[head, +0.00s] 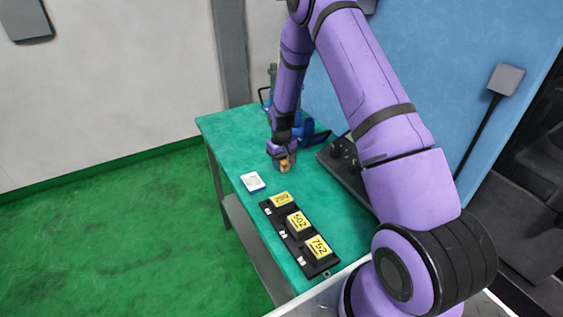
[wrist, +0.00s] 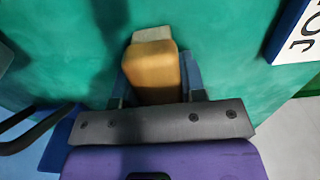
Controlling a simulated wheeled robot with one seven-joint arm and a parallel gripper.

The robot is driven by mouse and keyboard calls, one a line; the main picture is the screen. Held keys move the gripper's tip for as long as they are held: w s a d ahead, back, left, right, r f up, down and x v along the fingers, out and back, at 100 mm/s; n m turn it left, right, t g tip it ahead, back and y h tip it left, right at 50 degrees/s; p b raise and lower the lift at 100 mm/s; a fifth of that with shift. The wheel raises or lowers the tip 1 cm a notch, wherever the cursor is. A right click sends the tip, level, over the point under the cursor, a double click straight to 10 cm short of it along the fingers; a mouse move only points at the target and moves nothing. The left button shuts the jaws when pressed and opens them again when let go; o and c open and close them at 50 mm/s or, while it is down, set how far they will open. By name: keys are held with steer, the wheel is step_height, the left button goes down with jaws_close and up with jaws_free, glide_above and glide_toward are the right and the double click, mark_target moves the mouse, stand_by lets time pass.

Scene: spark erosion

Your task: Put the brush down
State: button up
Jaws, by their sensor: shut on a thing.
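The brush (wrist: 152,75) has a tan wooden block with a pale grey end, seen in the wrist view between my gripper's fingers. My gripper (head: 284,163) is shut on it, and it shows as a small tan piece (head: 286,166) in the head view. The gripper points down over the back part of the green table (head: 232,143). The pale end is towards the table top; I cannot tell whether it touches. The sides of the brush are partly hidden by the fingers.
A white and blue card (head: 252,182) lies left of the gripper. A black holder (head: 270,210) with yellow-labelled blocks 502 (head: 297,221) and 752 (head: 317,247) and one more is nearer. A blue vise-like device (head: 306,130) stands behind; a dark panel (head: 345,165) lies right. The table's left part is clear.

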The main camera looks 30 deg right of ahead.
steer(key=shift+f, duration=0.15)
steer(key=o, duration=1)
steer(key=shift+c, duration=0.2)
